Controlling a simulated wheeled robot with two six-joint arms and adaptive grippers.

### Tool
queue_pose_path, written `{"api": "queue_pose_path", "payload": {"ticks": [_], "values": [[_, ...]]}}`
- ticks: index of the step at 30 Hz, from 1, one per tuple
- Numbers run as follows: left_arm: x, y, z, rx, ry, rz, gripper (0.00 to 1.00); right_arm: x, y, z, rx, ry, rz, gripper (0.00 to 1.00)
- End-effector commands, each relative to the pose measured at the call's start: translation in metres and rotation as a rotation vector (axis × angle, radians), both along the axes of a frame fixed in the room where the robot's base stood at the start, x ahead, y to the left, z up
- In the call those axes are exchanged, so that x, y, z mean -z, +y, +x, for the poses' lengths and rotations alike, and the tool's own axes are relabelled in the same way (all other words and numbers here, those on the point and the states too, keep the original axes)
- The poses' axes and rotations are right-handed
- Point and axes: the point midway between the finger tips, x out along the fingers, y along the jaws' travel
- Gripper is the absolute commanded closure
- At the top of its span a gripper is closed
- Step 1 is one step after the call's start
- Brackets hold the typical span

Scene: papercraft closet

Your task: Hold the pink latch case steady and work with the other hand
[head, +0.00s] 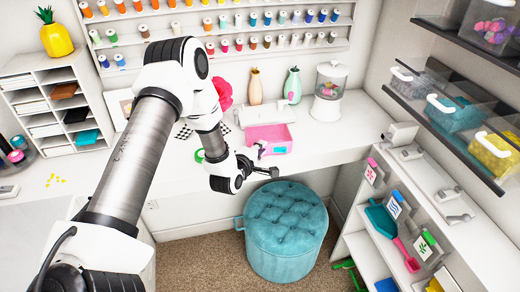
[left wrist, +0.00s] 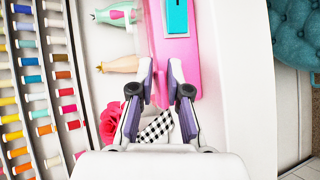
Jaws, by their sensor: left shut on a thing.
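The pink latch case (head: 270,134) stands on the white counter near its front edge, with a small teal part (head: 280,150) on its front face. My left gripper (head: 260,152) is at the left end of the case. In the left wrist view, the fingers (left wrist: 160,88) close on a pink edge of the case (left wrist: 187,70), and the teal part (left wrist: 176,17) shows beyond them. The fingertips partly hide the gripped edge. My right gripper is not in view.
A teal tufted stool (head: 286,235) stands below the counter front. Behind the case are two vases (head: 255,87) and a glass-topped dispenser (head: 329,88). A pink flower (head: 223,93) and checkered cloth (left wrist: 157,128) lie close to the gripper. Shelves line the right.

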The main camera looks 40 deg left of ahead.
Motion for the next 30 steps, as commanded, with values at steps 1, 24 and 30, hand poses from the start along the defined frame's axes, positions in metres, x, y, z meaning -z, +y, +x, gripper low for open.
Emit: {"api": "queue_pose_path", "payload": {"ticks": [1, 24, 30], "values": [[0.0094, -0.0010, -0.0048, 0.001, 0.024, -0.006, 1.00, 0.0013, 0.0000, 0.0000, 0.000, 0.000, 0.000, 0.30], [0.0076, -0.0007, -0.0039, 0.000, 0.020, -0.004, 0.54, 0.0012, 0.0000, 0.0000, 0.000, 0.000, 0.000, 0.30], [0.0059, -0.0007, -0.0031, 0.000, 0.016, -0.004, 0.54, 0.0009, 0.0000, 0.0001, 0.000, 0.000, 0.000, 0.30]]}}
